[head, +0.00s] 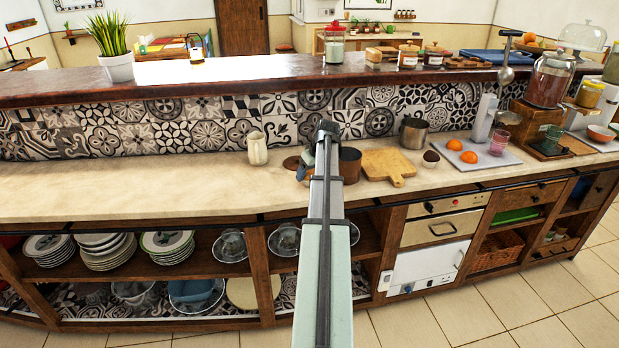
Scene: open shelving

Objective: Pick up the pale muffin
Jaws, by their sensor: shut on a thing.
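My arm reaches up from the bottom middle of the head view to the counter. The end of it, my gripper (302,170), shows only as a small blue-grey and dark part left of the arm link, over the counter. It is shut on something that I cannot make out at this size. No pale muffin can be made out. A dark-topped muffin (430,158) in a light case stands on the counter to the right, apart from my gripper.
A brown pot (349,165) stands just right of my arm, partly hidden by it. A cutting board (388,165), a metal pot (413,133) and a tray (465,160) with oranges lie further right. A cream jug (257,148) stands left. The left counter (130,186) is clear.

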